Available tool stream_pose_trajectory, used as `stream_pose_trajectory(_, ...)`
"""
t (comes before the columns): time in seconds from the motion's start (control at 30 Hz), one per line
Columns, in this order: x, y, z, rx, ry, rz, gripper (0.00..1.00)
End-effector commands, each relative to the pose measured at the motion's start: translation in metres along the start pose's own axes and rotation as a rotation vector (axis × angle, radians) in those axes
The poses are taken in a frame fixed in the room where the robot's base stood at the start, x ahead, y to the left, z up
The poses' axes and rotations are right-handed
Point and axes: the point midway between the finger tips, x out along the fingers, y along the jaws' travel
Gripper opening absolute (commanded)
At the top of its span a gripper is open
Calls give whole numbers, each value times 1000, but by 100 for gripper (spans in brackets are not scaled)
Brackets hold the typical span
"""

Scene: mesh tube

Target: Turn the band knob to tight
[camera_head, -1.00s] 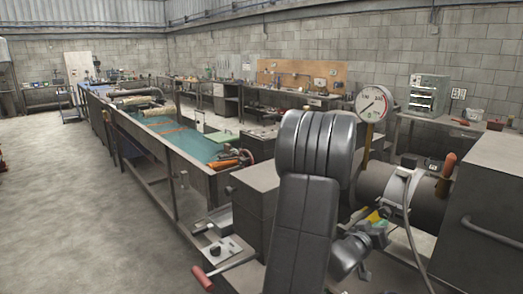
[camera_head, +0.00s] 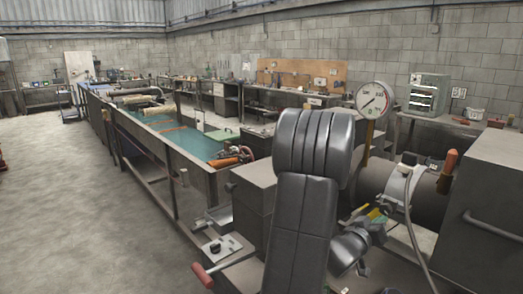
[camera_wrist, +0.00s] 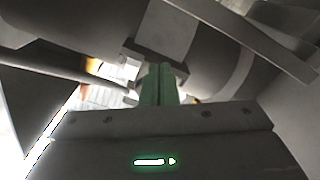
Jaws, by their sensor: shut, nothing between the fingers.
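A pale band (camera_head: 396,187) wraps the thick grey pipe (camera_head: 430,205) at the right in the head view. A small dark knob-like piece (camera_head: 408,159) stands on top of the band; I cannot tell whether it is the band knob or how tight it is. My gripper (camera_head: 384,213) is low beside the pipe, partly hidden by my own arm. In the wrist view my green fingers (camera_wrist: 158,68) are shut and empty. Their tips are close to a grey block (camera_wrist: 158,52) under the pipe and band; I cannot tell if they touch.
A round dial gauge (camera_head: 374,99) stands on a post behind my arm. An orange handle (camera_head: 450,162) rises right of the band, and a cable (camera_head: 412,235) hangs in front. A grey cabinet (camera_head: 490,210) closes off the right. The floor (camera_head: 80,210) at left is clear.

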Motion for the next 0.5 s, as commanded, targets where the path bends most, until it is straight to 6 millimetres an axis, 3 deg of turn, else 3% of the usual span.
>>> stream_pose_trajectory(0.17, -3, -2, 4, 0, -2, -1, 0)
stream_pose_trajectory(0.5, -43, -2, 4, 0, -4, -3, 0)
